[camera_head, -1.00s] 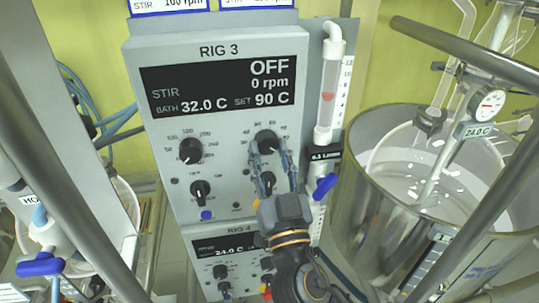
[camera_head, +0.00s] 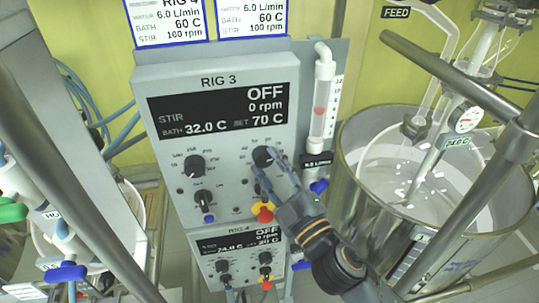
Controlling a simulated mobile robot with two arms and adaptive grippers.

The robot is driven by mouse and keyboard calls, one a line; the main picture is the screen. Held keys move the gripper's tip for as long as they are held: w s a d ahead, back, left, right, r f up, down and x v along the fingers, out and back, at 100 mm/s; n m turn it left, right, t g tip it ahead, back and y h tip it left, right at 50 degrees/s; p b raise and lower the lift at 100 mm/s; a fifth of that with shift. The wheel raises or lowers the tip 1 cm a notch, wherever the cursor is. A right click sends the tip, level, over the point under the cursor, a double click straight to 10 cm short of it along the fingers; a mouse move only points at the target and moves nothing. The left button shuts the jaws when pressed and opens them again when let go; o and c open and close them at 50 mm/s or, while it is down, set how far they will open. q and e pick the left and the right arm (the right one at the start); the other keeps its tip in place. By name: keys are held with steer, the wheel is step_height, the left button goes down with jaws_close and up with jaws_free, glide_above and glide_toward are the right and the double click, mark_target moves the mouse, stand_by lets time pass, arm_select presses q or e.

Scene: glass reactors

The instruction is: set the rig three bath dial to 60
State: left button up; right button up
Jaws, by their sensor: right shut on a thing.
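The rig 3 control box (camera_head: 222,80) faces me, with its name above a dark display (camera_head: 226,106). The display reads OFF, 0 rpm, bath 32.0 C and set 70 C. The bath dial (camera_head: 262,155) is the black upper right knob. My right gripper (camera_head: 267,167) reaches up from the lower right and is shut on this dial, its fingers covering part of the knob and scale. The stir dial (camera_head: 195,165) is the black upper left knob, clear of the gripper. My left gripper is not in view.
Instruction cards (camera_head: 167,22) stand above the box, one reading bath 60 C. The rig 4 box (camera_head: 238,246) is below. A flow tube (camera_head: 321,100) stands close on the right, beside a steel bath vessel (camera_head: 345,190). A yellow-and-red knob (camera_head: 263,212) sits just below the gripper.

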steer(key=n, duration=0.2)
steer(key=n+g+p, duration=0.1)
steer(key=n, duration=0.2)
steer(key=shift+d+r+g, duration=0.15)
steer(key=shift+r+g, duration=0.15)
steer(key=shift+r, duration=0.1)
steer(key=n, duration=0.2)
steer(key=n+g, duration=0.1)
steer(key=n+h, duration=0.1)
steer(key=n, duration=0.1)
steer(key=shift+r+n+g, duration=0.25)
steer(key=shift+n+g, duration=0.05)
steer(key=shift+g, duration=0.1)
steer(key=o, duration=1.2)
steer(key=shift+w+h, duration=0.1)
steer(key=shift+h, duration=0.2)
steer(key=shift+c, duration=0.2)
steer(key=shift+f, duration=0.15)
